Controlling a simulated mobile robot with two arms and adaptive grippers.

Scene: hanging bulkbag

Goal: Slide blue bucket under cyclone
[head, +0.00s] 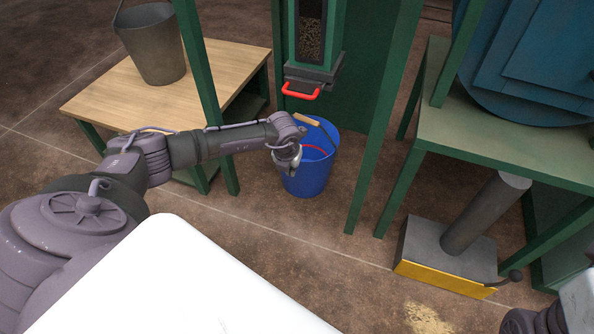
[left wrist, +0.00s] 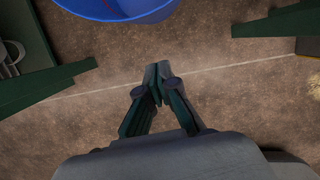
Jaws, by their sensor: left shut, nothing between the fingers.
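The blue bucket (head: 308,178) stands upright on the brown floor between green posts, with a wooden grip on its handle. The cyclone (head: 312,40), a green frame with a clear window showing grains and a red handle below, is above the bucket. My left gripper (head: 292,162) is at the bucket's near left side in the head view and overlaps its rim there. In the left wrist view the gripper (left wrist: 152,85) is shut and empty, and the bucket (left wrist: 118,8) shows at the top edge, apart from the fingertips. My right gripper (head: 535,320) shows only partly at the lower right; its fingers are hidden.
A wooden table (head: 120,95) with a grey bucket (head: 153,45) stands at the left. A green table (head: 480,140) with a blue machine is at the right. Below it stands a grey and yellow box (head: 445,265) with a cylinder. Green posts (head: 385,115) flank the bucket.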

